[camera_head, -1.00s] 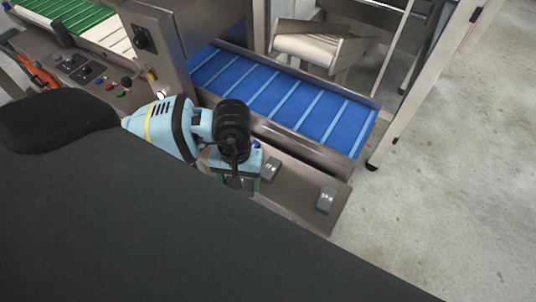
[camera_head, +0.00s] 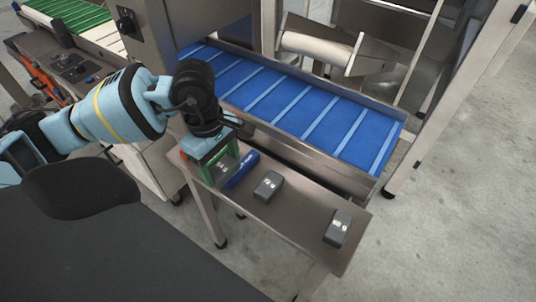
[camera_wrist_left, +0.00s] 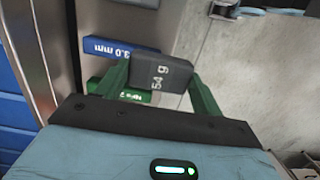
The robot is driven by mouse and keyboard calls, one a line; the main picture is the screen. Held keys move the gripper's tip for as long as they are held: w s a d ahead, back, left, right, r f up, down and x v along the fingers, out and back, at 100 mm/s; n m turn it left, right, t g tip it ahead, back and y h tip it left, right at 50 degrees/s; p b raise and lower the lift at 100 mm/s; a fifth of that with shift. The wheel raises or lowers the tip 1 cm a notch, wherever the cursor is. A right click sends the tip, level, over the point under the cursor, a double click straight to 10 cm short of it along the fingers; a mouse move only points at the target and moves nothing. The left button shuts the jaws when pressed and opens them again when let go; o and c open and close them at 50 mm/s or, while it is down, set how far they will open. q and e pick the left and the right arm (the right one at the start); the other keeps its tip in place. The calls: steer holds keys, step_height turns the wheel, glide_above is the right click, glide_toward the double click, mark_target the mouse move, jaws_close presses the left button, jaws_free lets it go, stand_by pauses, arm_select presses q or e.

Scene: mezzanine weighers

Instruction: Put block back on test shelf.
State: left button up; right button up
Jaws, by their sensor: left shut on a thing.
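My left gripper (camera_head: 221,172) is over the left end of the metal shelf (camera_head: 297,222), fingers pointing down. In the wrist view its green fingers (camera_wrist_left: 163,88) are shut on a dark grey block (camera_wrist_left: 161,74) marked "54 g". In the head view the held block (camera_head: 223,167) is partly hidden by the gripper; I cannot tell whether it touches the shelf. A blue bar (camera_head: 242,170) lies just right of the gripper and shows a "mm" label in the wrist view (camera_wrist_left: 107,48). A green labelled piece (camera_wrist_left: 132,96) shows partly behind the fingers. My right gripper is out of view.
Two dark grey blocks, one mid-shelf (camera_head: 268,186) and one near the right end (camera_head: 337,228), stand apart with bare shelf between them. A blue conveyor (camera_head: 300,107) runs behind the shelf. A control panel (camera_head: 80,70) is at the left. Open floor lies to the right.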

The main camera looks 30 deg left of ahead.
arm_select(q)
steer(key=w+d, duration=0.1)
steer(key=d, duration=0.3)
steer(key=w+d+f+p, duration=0.1)
steer(key=w+d, duration=0.1)
steer(key=d, duration=0.3)
steer(key=w+d, duration=0.1)
steer(key=d, duration=0.3)
steer(key=shift+w+d+f, duration=0.15)
steer(key=shift+w+d, duration=0.05)
steer(key=shift+w, duration=0.15)
steer(key=shift+w+d, duration=0.15)
steer(key=shift+d, duration=0.15)
steer(key=shift+d, duration=0.1)
steer(key=shift+w+d, duration=0.1)
steer(key=shift+d, duration=0.2)
step_height(320, 180, down, 4)
steer(key=shift+r, duration=0.15)
steer(key=shift+f, duration=0.2)
steer(key=o, duration=1.1)
steer(key=shift+c, duration=0.2)
steer(key=shift+r, duration=0.15)
